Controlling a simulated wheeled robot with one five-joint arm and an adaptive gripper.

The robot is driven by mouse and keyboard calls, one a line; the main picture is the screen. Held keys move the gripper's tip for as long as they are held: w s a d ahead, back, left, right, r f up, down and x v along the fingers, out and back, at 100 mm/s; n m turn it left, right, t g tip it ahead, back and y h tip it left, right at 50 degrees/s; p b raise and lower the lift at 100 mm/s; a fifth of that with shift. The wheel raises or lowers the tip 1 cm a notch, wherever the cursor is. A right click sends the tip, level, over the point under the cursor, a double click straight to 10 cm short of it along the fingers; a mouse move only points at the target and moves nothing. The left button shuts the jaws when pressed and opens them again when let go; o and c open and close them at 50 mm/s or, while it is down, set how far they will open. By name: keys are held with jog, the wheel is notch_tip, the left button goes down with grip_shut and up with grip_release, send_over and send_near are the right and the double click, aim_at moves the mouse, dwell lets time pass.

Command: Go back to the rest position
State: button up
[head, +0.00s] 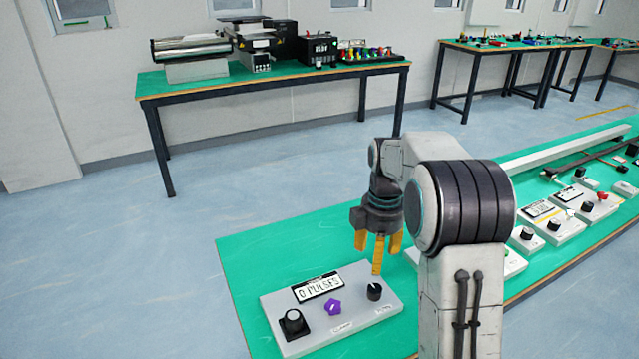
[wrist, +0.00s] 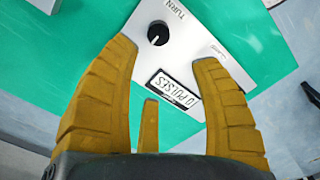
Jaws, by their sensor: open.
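My gripper (head: 378,250) hangs from my arm with its yellow fingers pointing down, above the right part of a grey control panel (head: 352,322) on the green table. It is open and empty. In the wrist view its fingers (wrist: 160,105) are spread, with the panel (wrist: 172,48) beyond them. In the wrist view one black knob (wrist: 158,34) and the display (wrist: 175,94) show; the fingers hide part of the panel.
The green table (head: 245,250) carries more panels (head: 553,222) and a conveyor rail (head: 570,146) to the right. A back table (head: 160,90) holds machines. More tables (head: 500,46) stand at the far right. The floor (head: 100,260) at the left is clear.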

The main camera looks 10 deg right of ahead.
jog(key=s+f+m, duration=0.1)
jog(key=s+m, duration=0.1)
jog(key=m, duration=0.2)
jog(key=s+a+f+m, duration=0.1)
jog(key=s+f+m, duration=0.1)
jog(key=m, duration=0.2)
jog(key=s+f+m+g, duration=0.1)
jog(key=s+f+m, duration=0.1)
jog(key=m, duration=0.2)
jog(key=shift+a, duration=0.15)
jog(key=s+a+r+m+t+p, duration=0.1)
jog(key=s+a+r+p, duration=0.3)
jog(key=s, duration=0.5)
jog(key=s+a+r+m+p, duration=0.1)
jog(key=s+a+r, duration=0.1)
jog(key=s+r, duration=0.5)
notch_tip(320, 180, up, 7)
jog(key=s+a+t+p, duration=0.1)
jog(key=s+t+p, duration=0.1)
jog(key=t+p, duration=0.1)
jog(key=shift+s+a+r+n+p, duration=0.2)
jog(key=shift+s+a+n+p, duration=0.1)
jog(key=shift+a+n+p, duration=0.15)
jog(key=shift+d, duration=0.1)
dwell(0.5)
